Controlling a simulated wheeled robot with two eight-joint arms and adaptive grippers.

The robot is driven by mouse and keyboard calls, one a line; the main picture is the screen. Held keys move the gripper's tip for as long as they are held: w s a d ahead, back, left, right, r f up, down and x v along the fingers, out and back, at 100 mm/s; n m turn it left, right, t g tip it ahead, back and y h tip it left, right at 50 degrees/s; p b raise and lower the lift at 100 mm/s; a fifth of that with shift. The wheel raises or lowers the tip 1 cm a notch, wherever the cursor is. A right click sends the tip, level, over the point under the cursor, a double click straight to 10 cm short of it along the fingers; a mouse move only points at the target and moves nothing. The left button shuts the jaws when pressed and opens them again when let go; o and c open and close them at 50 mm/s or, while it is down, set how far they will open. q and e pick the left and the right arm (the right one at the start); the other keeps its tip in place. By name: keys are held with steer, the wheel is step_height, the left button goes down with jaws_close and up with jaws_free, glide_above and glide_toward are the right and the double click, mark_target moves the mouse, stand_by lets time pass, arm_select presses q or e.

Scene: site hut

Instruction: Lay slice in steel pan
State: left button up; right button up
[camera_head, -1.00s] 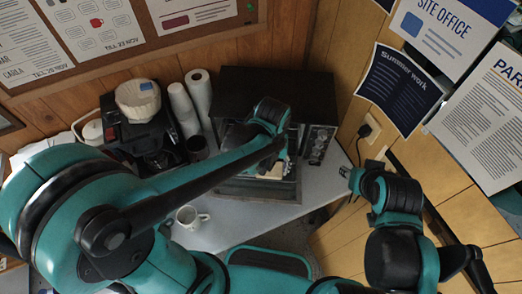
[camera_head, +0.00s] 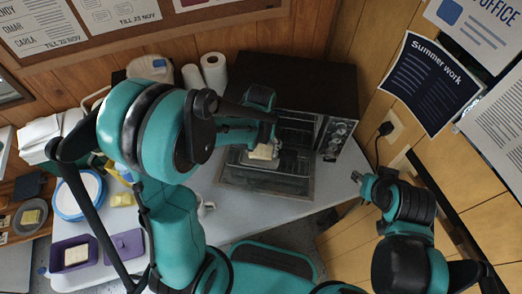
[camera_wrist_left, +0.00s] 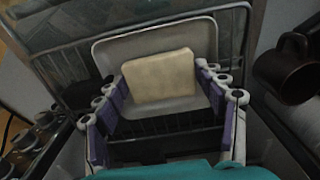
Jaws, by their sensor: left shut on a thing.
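My left gripper (camera_head: 263,146) reaches into the open toaster oven (camera_head: 300,90). In the left wrist view its purple-padded fingers (camera_wrist_left: 160,82) are at both sides of a pale, squarish slice (camera_wrist_left: 160,75), shut on it. The slice also shows in the head view (camera_head: 262,152). The light grey steel pan (camera_wrist_left: 113,52) lies directly under the slice, on the oven rack; I cannot tell whether the slice touches its floor. My right gripper (camera_head: 362,185) is at the right, away from the oven; its finger opening is unclear.
The oven's glass door (camera_head: 262,186) is folded down in front. A purple box (camera_head: 58,268) with pale slices, a purple lid (camera_head: 125,246), a blue-rimmed plate (camera_head: 65,207) and a yellow block (camera_head: 122,199) are on the left. A dark mug (camera_wrist_left: 288,68) stands beside the oven.

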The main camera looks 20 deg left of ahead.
arm_select(q)
steer(key=shift+f, duration=0.2)
steer(key=o, duration=0.7)
steer(key=shift+o, duration=0.2)
steer(key=shift+r, duration=0.2)
